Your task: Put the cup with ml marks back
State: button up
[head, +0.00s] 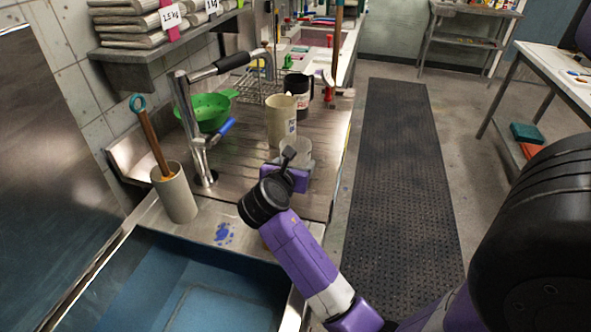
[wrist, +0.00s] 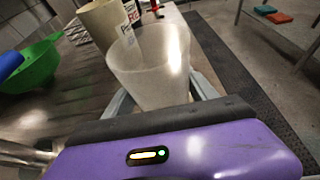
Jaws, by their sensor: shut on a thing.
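A translucent, pale, open-topped cup (head: 296,149) is between the fingers of my gripper (head: 290,172), over the ribbed metal drainboard (head: 240,165). In the wrist view the cup (wrist: 151,66) fills the middle, upright or nearly so, with a grey finger on each side. My gripper is shut on it. I cannot make out ml marks on its wall. Its base is hidden by the gripper, so I cannot tell whether it touches the drainboard. A beige jug (head: 281,121) with printing on its side stands just behind it, and also shows in the wrist view (wrist: 100,22).
A black mug (head: 299,90) with a white label and a wire rack (head: 256,88) stand farther back. A green colander (head: 209,111), a tap (head: 190,125) and a holder with a wooden-handled tool (head: 175,194) are left. A blue-lined sink (head: 190,290) lies in front.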

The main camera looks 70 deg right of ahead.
jog(key=shift+f, duration=0.9)
jog(key=o, duration=1.7)
jog(key=shift+a+r, duration=0.1)
jog(key=v, duration=1.1)
jog(key=shift+a+r, duration=0.2)
jog(key=shift+a, duration=0.15)
